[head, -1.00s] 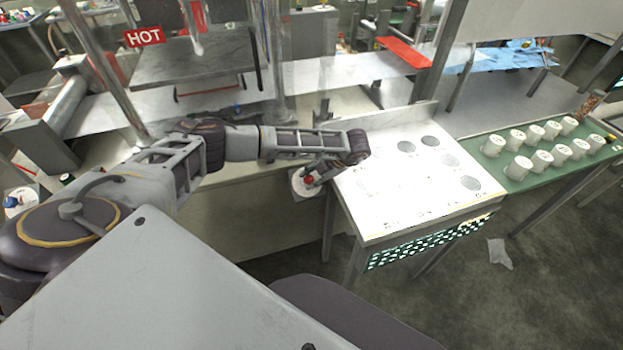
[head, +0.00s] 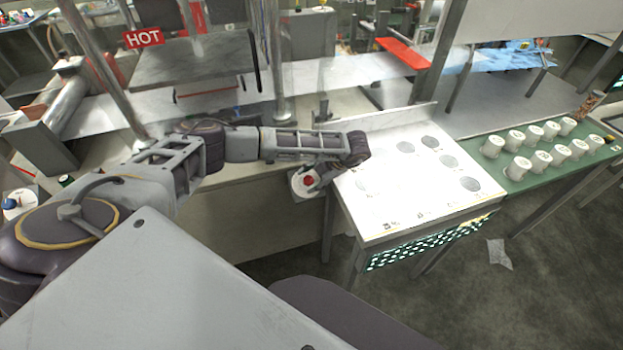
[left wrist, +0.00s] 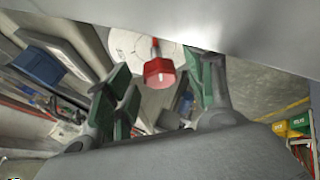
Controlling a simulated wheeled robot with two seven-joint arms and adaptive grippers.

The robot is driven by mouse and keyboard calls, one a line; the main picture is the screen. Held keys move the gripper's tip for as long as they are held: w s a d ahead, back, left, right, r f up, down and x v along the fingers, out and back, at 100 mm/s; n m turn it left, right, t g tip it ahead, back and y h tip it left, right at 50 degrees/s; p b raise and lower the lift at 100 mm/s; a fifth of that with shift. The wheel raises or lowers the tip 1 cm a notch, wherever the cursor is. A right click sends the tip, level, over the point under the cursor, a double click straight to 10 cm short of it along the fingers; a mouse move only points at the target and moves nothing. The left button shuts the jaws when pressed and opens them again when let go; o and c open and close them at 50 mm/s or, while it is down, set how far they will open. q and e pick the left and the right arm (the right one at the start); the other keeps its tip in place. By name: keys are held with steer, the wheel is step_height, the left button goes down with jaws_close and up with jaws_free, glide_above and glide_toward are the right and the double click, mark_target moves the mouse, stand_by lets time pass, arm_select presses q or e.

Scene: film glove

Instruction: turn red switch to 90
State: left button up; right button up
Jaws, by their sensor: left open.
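The red switch (head: 308,181) sits on a round white dial plate (head: 298,190) on the front of the machine's counter. In the left wrist view the red switch (left wrist: 159,72) shows in front of the white dial (left wrist: 140,48). My left gripper (head: 325,172) is close to the switch, just to its right in the head view. In the left wrist view its green-padded fingers (left wrist: 165,90) stand apart, with the switch seen between them. I cannot tell whether either finger touches it. The switch's angle marks are too small to read. My right gripper is not in view.
A white-topped table (head: 400,190) with dark round spots stands right of the switch, close to my left wrist. A green table (head: 540,165) with several white cups is farther right. A machine with a HOT sign (head: 143,38) and metal posts stands behind my arm.

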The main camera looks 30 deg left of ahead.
arm_select(q)
steer(key=shift+d+r, duration=0.1)
steer(key=v, duration=1.1)
steer(key=shift+d+r, duration=0.25)
stand_by(0.5)
